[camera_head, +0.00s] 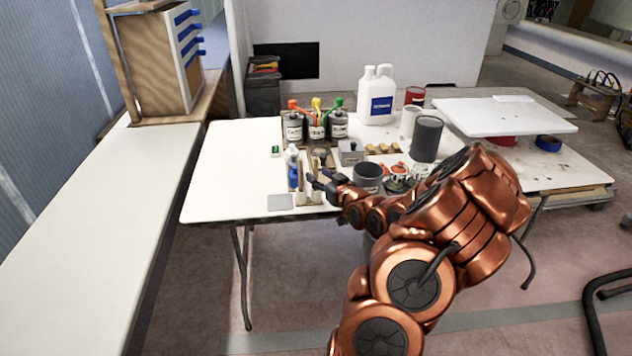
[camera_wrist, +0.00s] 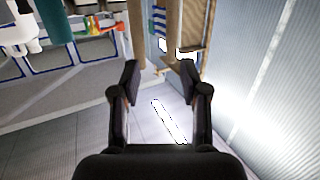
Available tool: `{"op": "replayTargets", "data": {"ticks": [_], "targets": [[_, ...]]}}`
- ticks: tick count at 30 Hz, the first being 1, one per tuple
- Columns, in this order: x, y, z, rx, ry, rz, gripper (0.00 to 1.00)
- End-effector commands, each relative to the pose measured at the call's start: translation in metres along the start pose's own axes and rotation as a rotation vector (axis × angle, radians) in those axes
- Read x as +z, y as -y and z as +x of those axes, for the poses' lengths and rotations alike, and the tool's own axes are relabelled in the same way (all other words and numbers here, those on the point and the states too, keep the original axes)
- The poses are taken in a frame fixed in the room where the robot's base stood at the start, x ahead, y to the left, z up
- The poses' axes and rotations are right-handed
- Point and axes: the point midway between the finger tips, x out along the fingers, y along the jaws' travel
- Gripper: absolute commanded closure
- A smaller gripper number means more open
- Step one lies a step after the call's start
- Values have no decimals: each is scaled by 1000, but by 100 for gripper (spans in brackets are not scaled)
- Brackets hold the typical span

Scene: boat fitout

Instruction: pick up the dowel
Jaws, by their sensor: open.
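My gripper (camera_head: 320,181) is at the front edge of the white table (camera_head: 232,178), beside a group of small upright items. In the wrist view its two fingers (camera_wrist: 160,70) are apart, with nothing held between them. A brown, wood-coloured upright stick (camera_wrist: 172,36) shows beyond the fingertips, between them and nearer the right one. A paler upright stick (camera_wrist: 137,32) stands beyond the left fingertip. Either could be the dowel; I cannot tell which. In the head view, thin pale sticks (camera_head: 301,186) stand just left of my gripper, partly crowded by other items.
Lidded pots (camera_head: 295,128), a blue-labelled bottle (camera_head: 293,170), a dark grey cup (camera_head: 368,177), a dark cylinder (camera_head: 426,138) and a white jug (camera_head: 377,97) crowd the table. A white board (camera_head: 505,114) lies right. The table's left part is clear.

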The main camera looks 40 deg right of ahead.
Motion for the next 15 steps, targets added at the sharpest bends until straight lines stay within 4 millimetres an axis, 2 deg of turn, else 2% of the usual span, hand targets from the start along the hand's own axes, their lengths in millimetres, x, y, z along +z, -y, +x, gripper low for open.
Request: {"op": "replayTargets", "data": {"ticks": [3, 6, 15], "targets": [[0, -20, -9, 31, -68, 14, 55], [-4, -27, -12, 43, -102, 16, 55], [-7, -27, 4, 41, -109, 16, 55]]}}
